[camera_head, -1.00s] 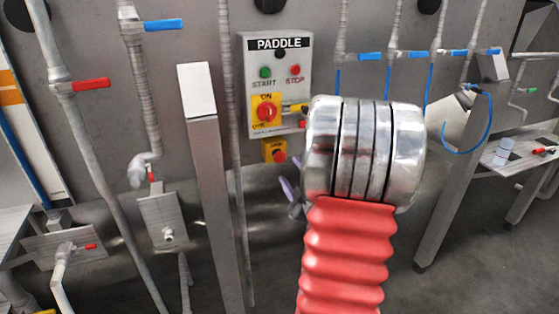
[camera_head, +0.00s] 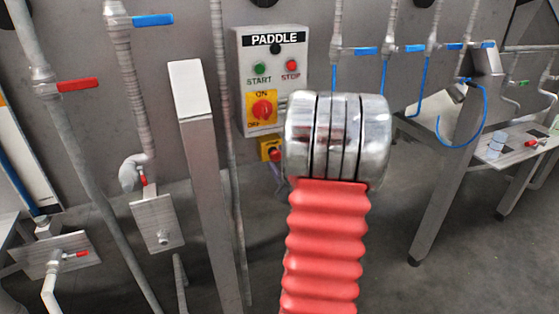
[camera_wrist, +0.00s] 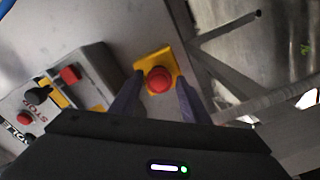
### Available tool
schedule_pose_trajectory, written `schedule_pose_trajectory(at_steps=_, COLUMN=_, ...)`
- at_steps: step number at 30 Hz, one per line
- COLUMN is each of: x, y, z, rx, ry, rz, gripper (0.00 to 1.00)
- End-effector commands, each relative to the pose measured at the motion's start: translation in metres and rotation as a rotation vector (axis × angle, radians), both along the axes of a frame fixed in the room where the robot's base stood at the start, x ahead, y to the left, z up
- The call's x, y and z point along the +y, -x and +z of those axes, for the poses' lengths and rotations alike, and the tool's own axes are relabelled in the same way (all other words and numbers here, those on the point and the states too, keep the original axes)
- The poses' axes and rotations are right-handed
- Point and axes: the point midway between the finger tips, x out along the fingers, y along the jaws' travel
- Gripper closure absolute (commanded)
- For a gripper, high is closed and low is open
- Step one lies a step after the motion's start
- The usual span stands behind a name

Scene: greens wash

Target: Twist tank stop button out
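The tank stop button (camera_wrist: 159,79) is a red mushroom knob on a yellow box (camera_wrist: 156,58) in the wrist view. In the head view the button (camera_head: 276,155) and its yellow box (camera_head: 266,146) sit on the wall just below the PADDLE panel, partly covered by my arm. My gripper (camera_wrist: 160,84) is open in the wrist view, one dark purple finger on each side of the button, with small gaps showing. Whether the fingers reach its depth is hard to tell. In the head view my arm hides most of the gripper; a bit of purple finger shows below the button.
The PADDLE panel (camera_head: 245,60) has a green start button (camera_head: 260,69), a red stop button (camera_head: 291,66) and a red rotary switch (camera_head: 263,109). A vertical pipe (camera_head: 227,170) and a steel post (camera_head: 206,180) stand left of the panel. Open floor lies right of my arm.

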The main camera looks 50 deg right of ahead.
Motion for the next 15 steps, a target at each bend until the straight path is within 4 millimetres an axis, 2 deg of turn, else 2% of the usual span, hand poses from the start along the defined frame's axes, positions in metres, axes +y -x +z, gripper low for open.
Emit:
schedule_pose_trajectory(at_steps=2, x=-0.0002, y=0.0004, z=0.0000, rx=0.000, ry=0.000, rz=-0.001, gripper=0.64)
schedule_pose_trajectory(at_steps=13, x=-0.0002, y=0.0008, z=-0.0007, rx=0.002, ry=-0.001, rz=-0.001, gripper=0.90)
schedule_pose_trajectory(at_steps=15, x=-0.0028, y=0.0016, z=-0.0007, rx=0.001, ry=-0.002, rz=-0.002, gripper=0.90)
